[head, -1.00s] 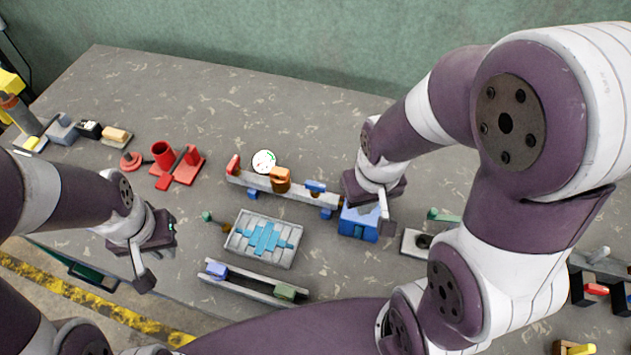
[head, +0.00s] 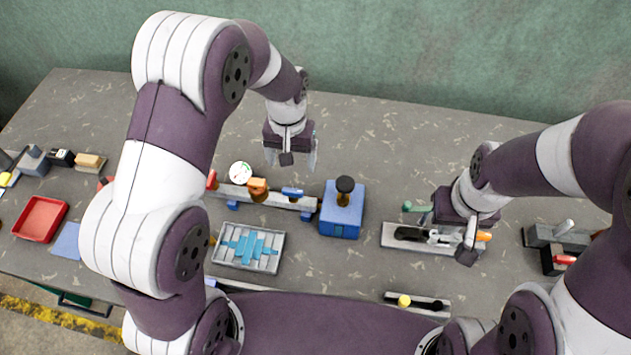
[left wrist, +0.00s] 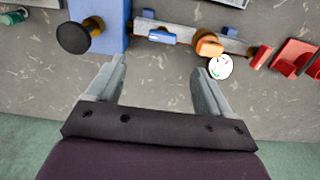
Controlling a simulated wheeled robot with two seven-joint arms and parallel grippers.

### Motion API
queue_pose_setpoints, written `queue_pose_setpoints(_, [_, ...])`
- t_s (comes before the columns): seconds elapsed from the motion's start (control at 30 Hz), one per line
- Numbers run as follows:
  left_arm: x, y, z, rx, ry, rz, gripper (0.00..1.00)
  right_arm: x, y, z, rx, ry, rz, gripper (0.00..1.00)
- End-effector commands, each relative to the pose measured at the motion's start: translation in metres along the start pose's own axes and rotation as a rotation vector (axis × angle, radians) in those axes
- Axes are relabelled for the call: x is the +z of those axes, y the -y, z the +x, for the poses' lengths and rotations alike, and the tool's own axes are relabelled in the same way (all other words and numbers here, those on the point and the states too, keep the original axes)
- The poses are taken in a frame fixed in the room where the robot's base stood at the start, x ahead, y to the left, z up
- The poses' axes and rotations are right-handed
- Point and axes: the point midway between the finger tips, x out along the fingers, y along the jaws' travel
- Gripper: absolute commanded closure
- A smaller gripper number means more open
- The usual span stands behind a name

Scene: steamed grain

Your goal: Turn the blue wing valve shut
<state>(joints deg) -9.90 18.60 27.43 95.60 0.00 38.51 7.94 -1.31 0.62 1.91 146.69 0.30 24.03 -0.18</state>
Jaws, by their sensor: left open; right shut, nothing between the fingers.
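The blue wing valve (head: 292,192) sits near the right end of a grey pipe rail (head: 240,192), beside an orange valve (head: 258,186). It also shows in the left wrist view (left wrist: 162,36), lying lengthwise along the rail. My left gripper (head: 291,160) is open and empty behind the valve, pointing down. In the left wrist view the valve lies just beyond the two spread fingertips (left wrist: 160,66), roughly centred between them, and not touching them. My right gripper (head: 469,250) is shut and empty, over a grey plate at the right.
A white gauge (head: 240,172) and a red handle (head: 211,180) stand at the rail's left end. A blue box with a black knob (head: 344,187) stands close right of the rail. A tray with blue pieces (head: 248,247) lies in front. The table behind the rail is clear.

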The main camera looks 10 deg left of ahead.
Motion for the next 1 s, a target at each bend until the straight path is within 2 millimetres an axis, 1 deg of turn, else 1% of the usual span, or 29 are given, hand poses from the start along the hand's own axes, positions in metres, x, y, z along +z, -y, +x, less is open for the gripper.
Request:
queue_pose_setpoints(0.07, [0.001, 0.000, 0.012, -0.001, 0.005, -0.001, 0.19, -0.001, 0.000, -0.007, 0.000, 0.000, 0.000, 1.00])
queue_pose_setpoints(0.3, [0.001, 0.000, 0.074, -0.001, 0.004, 0.000, 0.19, -0.003, 0.000, -0.026, 0.000, -0.001, 0.000, 1.00])
queue_pose_setpoints(0.43, [0.001, 0.000, 0.100, 0.000, 0.002, 0.000, 0.19, -0.004, 0.000, -0.031, 0.000, -0.001, 0.000, 1.00])
queue_pose_setpoints(0.5, [0.000, 0.000, 0.108, 0.000, 0.000, 0.000, 0.19, -0.004, 0.000, -0.033, 0.000, 0.000, 0.000, 1.00])
queue_pose_setpoints(0.6, [0.000, 0.000, 0.116, 0.000, -0.002, 0.000, 0.19, -0.004, 0.000, -0.034, 0.000, 0.000, 0.000, 1.00])
queue_pose_setpoints(0.87, [0.000, 0.000, 0.119, 0.000, -0.003, 0.000, 0.19, -0.004, 0.000, -0.033, 0.000, 0.000, 0.000, 1.00])
queue_pose_setpoints(0.9, [0.000, 0.000, 0.119, 0.000, -0.003, 0.000, 0.26, -0.004, 0.000, -0.033, 0.000, 0.000, 0.000, 1.00])
queue_pose_setpoints(0.97, [0.000, 0.000, 0.119, 0.000, -0.003, 0.000, 0.45, -0.004, 0.000, -0.033, 0.000, 0.000, 0.000, 1.00])
queue_pose_setpoints(1.0, [0.000, 0.000, 0.118, 0.000, -0.003, 0.000, 0.58, -0.004, 0.000, -0.033, 0.000, 0.000, 0.000, 1.00])
